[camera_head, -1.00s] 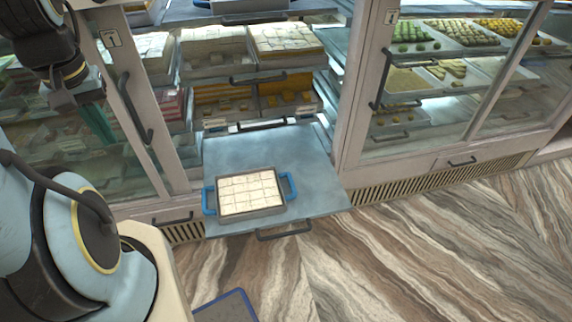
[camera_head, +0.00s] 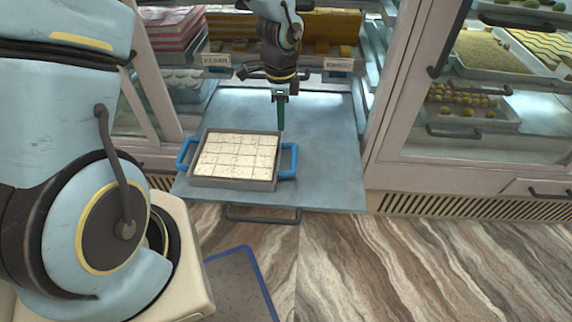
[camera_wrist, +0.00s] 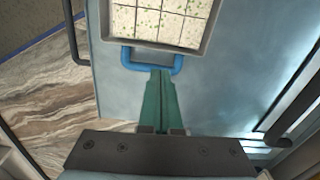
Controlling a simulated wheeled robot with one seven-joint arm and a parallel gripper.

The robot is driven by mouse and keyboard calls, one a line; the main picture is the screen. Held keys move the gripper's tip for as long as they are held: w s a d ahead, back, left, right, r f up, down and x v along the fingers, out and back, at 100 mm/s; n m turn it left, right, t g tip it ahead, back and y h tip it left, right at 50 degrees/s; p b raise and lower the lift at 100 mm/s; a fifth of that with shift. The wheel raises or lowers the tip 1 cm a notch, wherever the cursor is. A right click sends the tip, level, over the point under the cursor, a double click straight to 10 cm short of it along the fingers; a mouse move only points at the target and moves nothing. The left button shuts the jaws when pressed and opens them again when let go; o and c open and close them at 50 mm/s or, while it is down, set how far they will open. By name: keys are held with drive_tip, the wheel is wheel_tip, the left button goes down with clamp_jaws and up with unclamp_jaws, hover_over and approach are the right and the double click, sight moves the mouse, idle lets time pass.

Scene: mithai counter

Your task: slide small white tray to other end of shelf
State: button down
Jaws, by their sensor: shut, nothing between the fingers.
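The small tray (camera_head: 233,184) has a pale grey rim, a blue handle on each side, and white sweets cut in squares. It lies flat on the left part of the pulled-out grey shelf (camera_head: 325,170). My gripper (camera_head: 281,127) has green fingers, shut and empty, pointing down by the tray's back right corner. In the wrist view, the fingertips (camera_wrist: 161,72) lie close to or over the blue handle (camera_wrist: 131,60) nearest them; I cannot tell whether they touch it. The tray's rim (camera_wrist: 155,45) shows beyond that handle, its far side cut off.
The shelf's right part is bare. A dark bar handle (camera_head: 262,214) runs along its front. Lit display cases with sweets stand behind, and a closed glass case (camera_head: 480,148) stands to the right. A blue-edged mat (camera_head: 240,280) lies on the floor.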

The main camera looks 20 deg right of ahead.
drive_tip(key=shift+m, duration=0.4)
drive_tip(key=f, duration=0.3)
drive_tip(key=f+b, duration=0.1)
drive_tip(key=f, duration=0.3)
drive_tip(key=d+f+b, duration=0.1)
drive_tip(key=f, duration=0.3)
drive_tip(key=shift+s+f, duration=0.15)
drive_tip(key=shift+s, duration=0.15)
drive_tip(key=s+d, duration=0.3)
drive_tip(key=d, duration=0.2)
drive_tip(key=s+d+p, duration=0.1)
drive_tip(key=s+d, duration=0.2)
drive_tip(key=d, duration=0.3)
drive_tip(key=s+d, duration=0.3)
drive_tip(key=d, duration=0.3)
drive_tip(key=shift+s+d, duration=0.1)
drive_tip(key=shift+s, duration=0.15)
wheel_tip(320, 180, up, 10)
drive_tip(key=p, duration=0.7)
drive_tip(key=shift+p, duration=0.4)
